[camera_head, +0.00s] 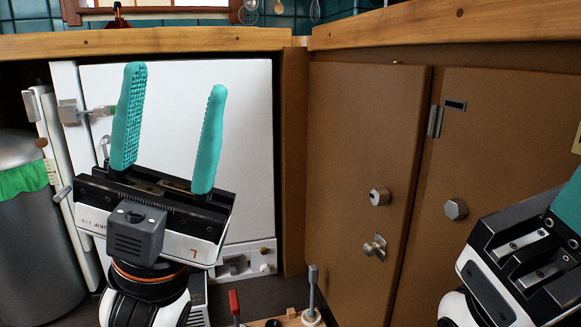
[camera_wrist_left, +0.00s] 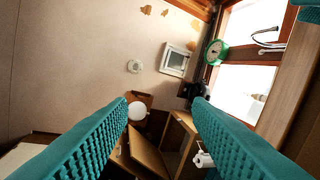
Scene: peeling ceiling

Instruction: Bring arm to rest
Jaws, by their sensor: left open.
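My left gripper (camera_head: 176,80) is raised upright at the left of the head view, in front of a white cabinet door. Its two teal fingers are spread wide apart with nothing between them. The left wrist view also shows these fingers (camera_wrist_left: 160,105) apart and empty, facing a wall and ceiling area. My right gripper (camera_head: 525,250) is cut off at the lower right edge of the head view. Only its black and white body and part of a teal finger show, so its opening is hidden.
A white door (camera_head: 250,130) stands behind my left gripper, and brown cabinet doors (camera_head: 350,150) are at the centre and right. A wooden countertop (camera_head: 190,42) runs above. A grey bin (camera_head: 35,235) with a green liner stands at the left.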

